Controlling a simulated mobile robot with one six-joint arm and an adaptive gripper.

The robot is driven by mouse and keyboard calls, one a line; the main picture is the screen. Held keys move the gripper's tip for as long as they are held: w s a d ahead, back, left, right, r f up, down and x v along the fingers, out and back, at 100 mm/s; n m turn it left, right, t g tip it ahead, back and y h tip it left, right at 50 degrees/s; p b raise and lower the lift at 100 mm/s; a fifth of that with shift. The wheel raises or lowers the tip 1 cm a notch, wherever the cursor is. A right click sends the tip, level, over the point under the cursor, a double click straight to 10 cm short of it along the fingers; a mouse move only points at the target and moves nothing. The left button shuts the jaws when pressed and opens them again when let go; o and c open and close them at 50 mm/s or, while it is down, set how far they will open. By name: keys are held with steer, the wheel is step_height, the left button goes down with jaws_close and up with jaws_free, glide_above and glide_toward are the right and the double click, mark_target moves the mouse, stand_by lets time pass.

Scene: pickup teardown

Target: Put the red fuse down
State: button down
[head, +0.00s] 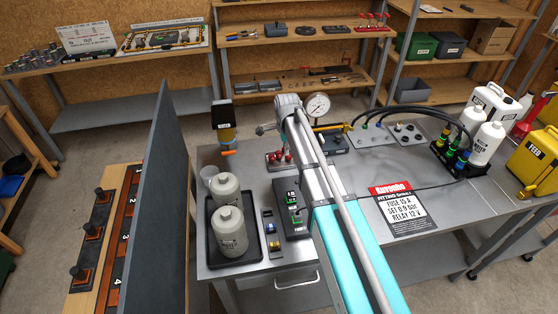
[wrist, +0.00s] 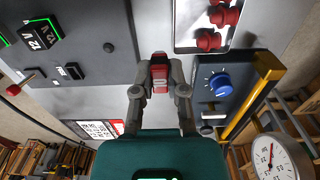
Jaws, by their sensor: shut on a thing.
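The red fuse (wrist: 159,66) shows in the wrist view, upright between the two fingertips of my gripper (wrist: 160,82). My gripper is shut on it, over the grey metal bench top. In the head view my arm hides the gripper and the fuse. A black panel box (head: 292,207) with green-edged parts and a "FUSE" label stands on the bench; it also shows in the wrist view (wrist: 85,66), left of the fuse. A small strip (head: 271,236) holding blue and yellow pieces lies left of the box.
Red-knobbed fittings on a plate (head: 279,160) and a gauge (head: 317,107) stand behind. A blue knob (wrist: 220,82) is close right of my gripper in the wrist view. Grey canisters (head: 229,231) fill a black tray at left. A card (head: 402,211) reads "FUSE 15 A".

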steer(key=s+d+r+p, duration=0.3)
steer(key=s, duration=0.7)
steer(key=shift+r, duration=0.25)
steer(key=shift+d, duration=0.1)
steer(key=b, duration=0.9)
glide_above(283, 168)
steer(key=f, duration=0.6)
steer(key=w+f, duration=0.1)
steer(key=f, duration=0.2)
